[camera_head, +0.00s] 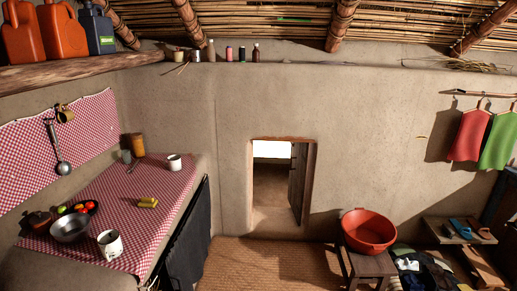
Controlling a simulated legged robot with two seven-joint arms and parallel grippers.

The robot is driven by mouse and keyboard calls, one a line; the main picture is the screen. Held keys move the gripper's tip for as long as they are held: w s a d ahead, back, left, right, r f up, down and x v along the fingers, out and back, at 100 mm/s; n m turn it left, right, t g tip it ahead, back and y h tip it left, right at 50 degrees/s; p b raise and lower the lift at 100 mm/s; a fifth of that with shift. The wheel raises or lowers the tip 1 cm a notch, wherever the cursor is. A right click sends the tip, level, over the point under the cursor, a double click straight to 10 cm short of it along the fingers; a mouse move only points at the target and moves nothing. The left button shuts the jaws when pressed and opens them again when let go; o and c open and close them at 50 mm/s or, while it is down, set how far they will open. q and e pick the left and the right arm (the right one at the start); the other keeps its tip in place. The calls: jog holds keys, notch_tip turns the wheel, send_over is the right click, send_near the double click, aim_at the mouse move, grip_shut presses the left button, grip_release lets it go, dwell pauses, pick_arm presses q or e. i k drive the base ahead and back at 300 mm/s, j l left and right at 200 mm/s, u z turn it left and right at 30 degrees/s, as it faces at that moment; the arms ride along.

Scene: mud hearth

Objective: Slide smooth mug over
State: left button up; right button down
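A plain white mug (173,163) stands upright near the far right corner of the red checkered counter (150,180). A second white mug (108,240) with dark marks stands near the counter's front right edge. A brownish mug (66,114) hangs on the left wall. I cannot tell for sure which mug is the smooth one; the plain white one looks cleaner. Neither of my grippers is in view.
A metal bowl (70,228), a plate of fruit (80,207) and a dark pot (38,221) crowd the counter's near left. A yellow block (147,202) lies mid-counter. A brown container (137,144) stands at the back. A red basin (370,230) sits on a stool.

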aim_at(174, 164)
jog(key=i+z, duration=0.1)
jog(key=i, duration=2.15)
jog(key=i+u, duration=0.6)
jog(key=u, duration=0.25)
jog(key=i+l+u, duration=0.15)
jog(key=i+u, duration=0.25)
jog(key=i+l+u, duration=0.15)
jog(key=u, duration=0.3)
jog(key=i+l+u, duration=0.15)
jog(key=u, duration=0.25)
jog(key=i+l+u, duration=0.25)
jog(key=u, duration=0.15)
jog(key=i+l+u, duration=0.4)
jog(key=l+u, duration=0.2)
jog(key=u, duration=0.2)
jog(key=i, duration=0.05)
